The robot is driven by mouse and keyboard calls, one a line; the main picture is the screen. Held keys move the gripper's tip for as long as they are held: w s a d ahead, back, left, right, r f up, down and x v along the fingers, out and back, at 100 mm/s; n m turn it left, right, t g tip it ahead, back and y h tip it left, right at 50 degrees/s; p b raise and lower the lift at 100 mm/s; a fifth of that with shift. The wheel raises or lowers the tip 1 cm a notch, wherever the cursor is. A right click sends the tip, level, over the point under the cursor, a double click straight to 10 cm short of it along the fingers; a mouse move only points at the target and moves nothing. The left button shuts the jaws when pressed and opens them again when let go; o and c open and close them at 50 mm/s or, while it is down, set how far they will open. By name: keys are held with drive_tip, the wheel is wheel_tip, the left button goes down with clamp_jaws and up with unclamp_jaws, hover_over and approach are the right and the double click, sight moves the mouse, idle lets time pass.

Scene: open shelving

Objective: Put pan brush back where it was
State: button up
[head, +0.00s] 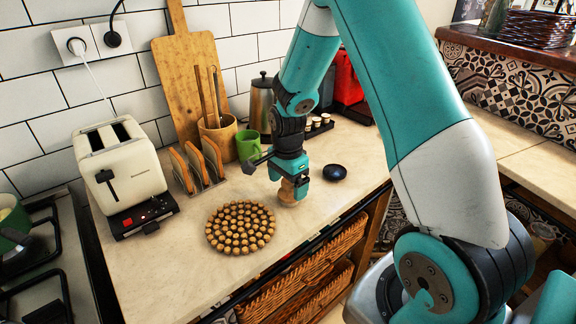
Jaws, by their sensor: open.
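A small round wooden piece, which looks like the pan brush (287,195), stands on the counter (318,204) directly under my gripper. My gripper (288,180) points down from the teal arm, low over the counter, with its fingers at the upper part of the wooden piece. The jaws are open. The gripper hides the top of the piece, and I cannot tell whether the fingers touch it.
A round trivet of wooden beads (240,227) lies left of the gripper. A small dark bowl (334,172) sits close on the right. A green mug (248,145), utensil pot (218,137), toast rack (197,165) and toaster (120,165) stand behind and left. Wicker baskets (305,275) are below.

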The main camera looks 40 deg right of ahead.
wheel_tip(320, 180, up, 11)
drive_tip(key=shift+f+b, duration=0.15)
drive_tip(key=shift+b, duration=0.25)
drive_tip(key=s+a+r+n+y, duration=0.1)
drive_tip(key=s+a+r+n, duration=0.2)
drive_tip(key=s+a+n, duration=0.3)
drive_tip(key=s+a+r+n+y, duration=0.1)
drive_tip(key=s+a+r+n, duration=0.25)
drive_tip(key=a+n, duration=0.35)
drive_tip(key=s+a+r+n+y, duration=0.2)
drive_tip(key=s+a+n, duration=0.7)
drive_tip(key=s+n, duration=0.2)
drive_tip(key=shift+s+r+n, duration=0.25)
drive_tip(key=shift+s+n, duration=0.15)
drive_tip(key=shift+s, duration=0.5)
